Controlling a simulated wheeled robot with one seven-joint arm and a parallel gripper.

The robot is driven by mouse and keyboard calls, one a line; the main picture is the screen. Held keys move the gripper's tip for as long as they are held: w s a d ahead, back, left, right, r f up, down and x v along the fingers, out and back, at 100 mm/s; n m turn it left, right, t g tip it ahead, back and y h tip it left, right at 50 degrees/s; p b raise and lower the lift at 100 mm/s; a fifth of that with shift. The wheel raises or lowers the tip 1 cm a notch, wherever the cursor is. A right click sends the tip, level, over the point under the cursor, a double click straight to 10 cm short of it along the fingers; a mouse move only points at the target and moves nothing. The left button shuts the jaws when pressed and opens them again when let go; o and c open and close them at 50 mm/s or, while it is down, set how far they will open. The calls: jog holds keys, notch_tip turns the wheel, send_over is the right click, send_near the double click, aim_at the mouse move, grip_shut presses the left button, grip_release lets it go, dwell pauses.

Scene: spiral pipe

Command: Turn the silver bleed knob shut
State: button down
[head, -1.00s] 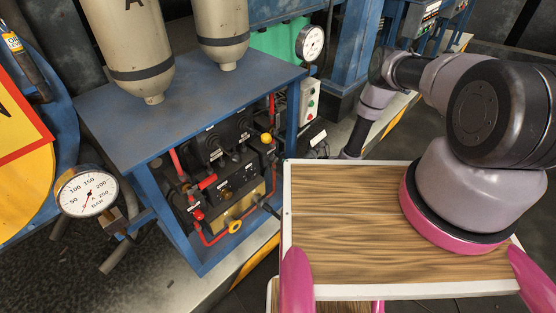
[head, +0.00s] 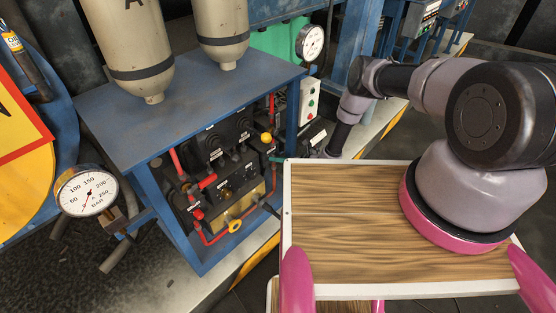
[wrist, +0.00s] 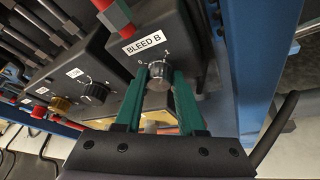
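The silver bleed knob (wrist: 158,76) shows in the wrist view on a dark box, just below the white "BLEED B" label (wrist: 143,45). Small scale marks surround it. My gripper (wrist: 161,75) reaches to it with two green fingers, one on each side of the knob. The fingertips are very close to its sides; I cannot tell whether they press on it. The knob's pointer is too small to read.
A black knob (wrist: 93,91) and a brass-coloured knob (wrist: 62,104) sit left of the box. A red fitting (wrist: 115,17) stands above the label. A blue post (wrist: 250,60) rises close on the right. In the head view, a blue bench (head: 190,85) covers the panel.

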dwell(0.3)
jog(key=shift+s+a+n+t+h, duration=0.15)
jog(key=shift+n+t+h, duration=0.9)
jog(key=shift+n, duration=0.9)
jog(key=shift+s+a+n+t+h, duration=0.15)
jog(key=shift+n+t+h, duration=0.85)
jog(key=shift+n, duration=1)
jog(key=shift+s+a+n+t+h, duration=0.15)
jog(key=shift+n+t+h, duration=0.6)
jog(key=shift+n+t, duration=0.9)
jog(key=shift+d+n, duration=0.1)
jog(key=shift+n, duration=0.4)
jog(key=c, duration=0.5)
grip_release()
